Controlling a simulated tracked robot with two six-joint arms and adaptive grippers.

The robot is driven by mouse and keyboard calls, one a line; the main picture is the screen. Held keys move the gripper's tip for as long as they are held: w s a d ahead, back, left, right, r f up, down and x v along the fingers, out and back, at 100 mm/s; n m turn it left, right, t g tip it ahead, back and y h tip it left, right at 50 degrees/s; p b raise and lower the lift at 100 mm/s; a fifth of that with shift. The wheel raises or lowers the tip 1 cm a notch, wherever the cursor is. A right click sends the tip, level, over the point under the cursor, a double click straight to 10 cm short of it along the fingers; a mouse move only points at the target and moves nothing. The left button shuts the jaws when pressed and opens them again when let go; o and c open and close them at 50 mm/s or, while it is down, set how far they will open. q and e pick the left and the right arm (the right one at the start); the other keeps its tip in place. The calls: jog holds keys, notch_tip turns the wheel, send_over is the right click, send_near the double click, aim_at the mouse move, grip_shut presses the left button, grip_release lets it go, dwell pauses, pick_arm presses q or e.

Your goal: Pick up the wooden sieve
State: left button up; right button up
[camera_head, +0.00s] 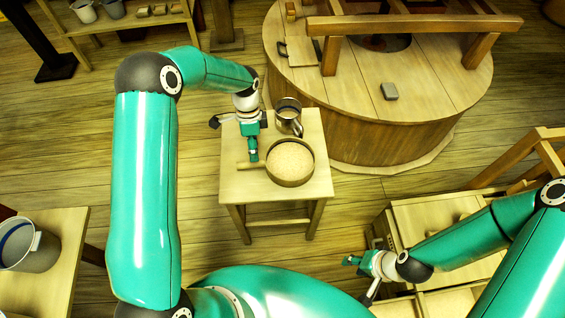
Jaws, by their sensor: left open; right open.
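The wooden sieve (290,163) lies on a small wooden stool (240,190). It is round, with a brown rim, a pale mesh or filling, and a short handle pointing left. My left gripper (235,141) is open and empty over the left side of the stool. One green finger reaches close to the sieve's handle; I cannot tell whether it touches. My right gripper (359,279) is open and empty at the lower right, away from the sieve, beside a wooden bench or chest.
A metal mug (288,118) stands on the stool just behind the sieve. A large round wooden millstone casing (385,140) stands close behind the stool. A metal bucket (30,250) is on a table at left. Floor left of the stool is clear.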

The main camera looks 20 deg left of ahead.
aim_at(258, 164)
pick_arm(q)
jog(key=shift+s+d+f+p, duration=0.15)
jog(key=shift+d+f, duration=0.05)
jog(key=shift+f, duration=1.1)
jog(key=shift+s+d+f+p, duration=0.1)
jog(key=shift+s+d+f, duration=0.1)
jog(key=shift+f, duration=1.1)
jog(key=shift+s+d+f+p, duration=0.1)
jog(key=shift+d+f+p, duration=0.1)
jog(key=shift+f, duration=1.1)
grip_shut()
